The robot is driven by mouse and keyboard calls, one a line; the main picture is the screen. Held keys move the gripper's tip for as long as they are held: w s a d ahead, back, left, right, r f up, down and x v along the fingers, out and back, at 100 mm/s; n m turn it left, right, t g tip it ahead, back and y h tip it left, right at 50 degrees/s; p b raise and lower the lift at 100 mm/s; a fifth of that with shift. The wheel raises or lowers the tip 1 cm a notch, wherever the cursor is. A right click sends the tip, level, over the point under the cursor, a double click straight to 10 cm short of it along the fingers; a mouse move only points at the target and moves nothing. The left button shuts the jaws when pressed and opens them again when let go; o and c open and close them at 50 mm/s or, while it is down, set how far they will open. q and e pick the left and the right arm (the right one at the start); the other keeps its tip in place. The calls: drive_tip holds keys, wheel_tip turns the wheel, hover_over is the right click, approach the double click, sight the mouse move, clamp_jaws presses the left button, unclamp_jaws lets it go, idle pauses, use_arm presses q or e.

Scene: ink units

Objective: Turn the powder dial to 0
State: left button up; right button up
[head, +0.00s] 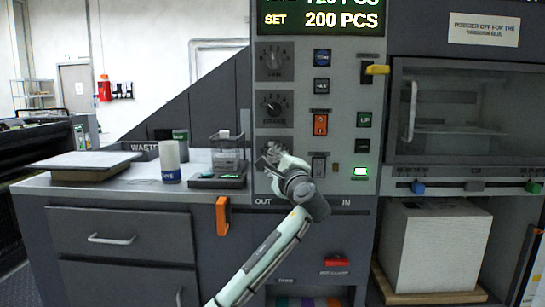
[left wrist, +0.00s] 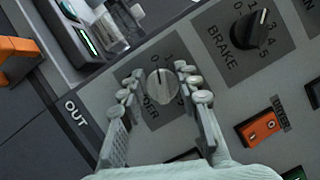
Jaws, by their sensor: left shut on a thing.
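The powder dial (left wrist: 162,84) is a round grey knob on a dark square plate, the lowest of three dials on the grey panel. In the left wrist view a 0 and a 1 show above it, and its label is partly covered. In the head view my left gripper (head: 273,160) covers most of this dial. My right gripper is not in view.
The brake dial (left wrist: 249,28) sits above, with an orange switch (left wrist: 259,129) beside it. An orange handle (head: 222,215) juts out below the counter edge.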

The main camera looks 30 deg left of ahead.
use_arm(q)
drive_tip(key=shift+f+n, duration=0.15)
drive_tip(key=shift+n, duration=0.55)
drive_tip(key=o, duration=1.2)
drive_tip(key=shift+c, duration=0.2)
drive_tip(key=v, duration=1.2)
drive_tip(key=shift+r, duration=0.3)
